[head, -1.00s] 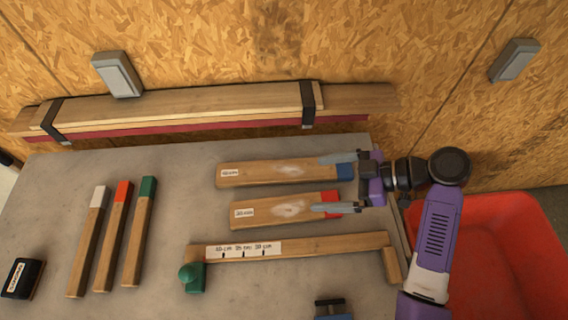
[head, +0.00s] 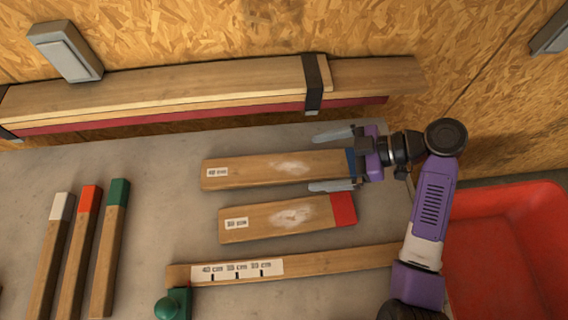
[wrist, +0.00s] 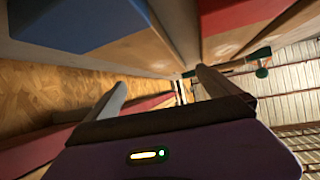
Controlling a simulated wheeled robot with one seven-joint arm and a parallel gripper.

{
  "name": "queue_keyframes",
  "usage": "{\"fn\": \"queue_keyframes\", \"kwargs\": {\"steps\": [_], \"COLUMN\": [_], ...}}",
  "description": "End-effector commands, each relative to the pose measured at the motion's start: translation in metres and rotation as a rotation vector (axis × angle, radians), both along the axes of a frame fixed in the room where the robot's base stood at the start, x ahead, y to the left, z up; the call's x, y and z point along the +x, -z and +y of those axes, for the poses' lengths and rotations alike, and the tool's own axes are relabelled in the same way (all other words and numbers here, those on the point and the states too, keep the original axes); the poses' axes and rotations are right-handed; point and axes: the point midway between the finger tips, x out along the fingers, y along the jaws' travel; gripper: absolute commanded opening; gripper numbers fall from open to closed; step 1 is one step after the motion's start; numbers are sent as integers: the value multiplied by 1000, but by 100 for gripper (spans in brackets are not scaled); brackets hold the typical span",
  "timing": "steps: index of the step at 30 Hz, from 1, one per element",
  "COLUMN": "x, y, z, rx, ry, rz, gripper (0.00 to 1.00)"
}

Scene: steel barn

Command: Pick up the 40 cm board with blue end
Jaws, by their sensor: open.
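The board with the blue end (head: 270,168) lies flat on the grey table, its label seeming to read 40 cm and its blue end to the right. My gripper (head: 318,161) is open and empty over its right part. In the head view one finger shows beyond the board's far edge and the other along its near edge. The gripper's body covers part of the blue end, which also shows in the wrist view (wrist: 85,22), apart from the fingers (wrist: 160,92). I cannot tell the fingers' height against the board.
A red-ended board (head: 270,220) lies close on the near side. A wooden gauge strip (head: 330,262) with a green knob is nearer still. Sticks with white, red and green (head: 117,192) ends lie left. Strapped planks (head: 200,92) line the wall; a red bin (head: 505,250) is right.

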Motion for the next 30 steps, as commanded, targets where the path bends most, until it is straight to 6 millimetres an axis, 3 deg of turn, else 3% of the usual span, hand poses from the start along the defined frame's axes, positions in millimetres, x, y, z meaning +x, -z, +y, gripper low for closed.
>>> {"fn": "queue_keyframes", "kwargs": {"steps": [21, 29, 30], "x": [9, 10, 10], "y": [34, 37, 37], "z": [68, 70, 70], "rx": [0, 0, 0], "ry": [-2, 1, 0], "rz": [2, 0, 1], "gripper": [100, 100, 96]}}
